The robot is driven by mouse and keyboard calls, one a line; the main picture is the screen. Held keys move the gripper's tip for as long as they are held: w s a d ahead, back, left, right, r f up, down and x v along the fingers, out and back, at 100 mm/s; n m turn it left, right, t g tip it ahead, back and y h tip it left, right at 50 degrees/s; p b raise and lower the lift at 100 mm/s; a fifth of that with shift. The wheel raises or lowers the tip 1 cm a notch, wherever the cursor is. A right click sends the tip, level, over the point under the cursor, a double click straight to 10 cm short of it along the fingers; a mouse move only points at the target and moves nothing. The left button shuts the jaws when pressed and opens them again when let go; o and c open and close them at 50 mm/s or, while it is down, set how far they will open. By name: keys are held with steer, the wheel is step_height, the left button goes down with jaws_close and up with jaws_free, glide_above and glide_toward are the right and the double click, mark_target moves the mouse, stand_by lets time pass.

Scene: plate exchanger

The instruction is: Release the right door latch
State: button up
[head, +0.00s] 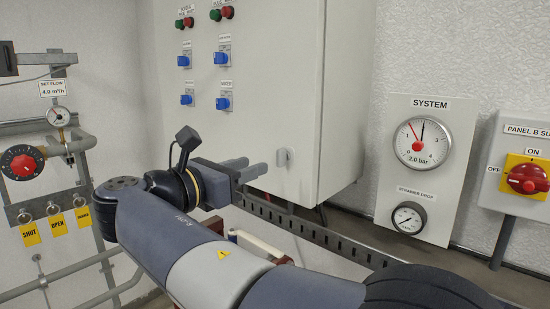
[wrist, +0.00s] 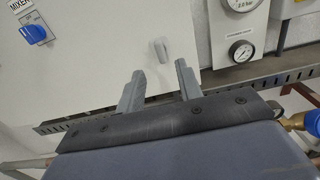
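The grey cabinet door (head: 240,120) fills the middle of the head view, and it shows in the wrist view (wrist: 100,60). A small grey latch (head: 283,157) sits low on it near its right edge; in the wrist view the latch (wrist: 161,50) stands upright, tilted slightly. My gripper (head: 268,164) points at the door from the left in the head view, its tips close to the latch. In the wrist view its two fingers (wrist: 158,74) are apart with nothing between them, and the latch lies beyond the gap. I see no contact.
Blue switches (head: 222,103) and red and green lamps sit higher on the door. A slotted cable tray (head: 310,230) runs below the cabinet. To the right are the system gauge panel (head: 455,145) and a red rotary switch (head: 528,179). Pipes and yellow tags stand at left.

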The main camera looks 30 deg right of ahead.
mark_target(277, 157)
steer(key=p+x, duration=0.1)
steer(key=x, duration=0.7)
steer(key=shift+d, duration=0.1)
jaws_close()
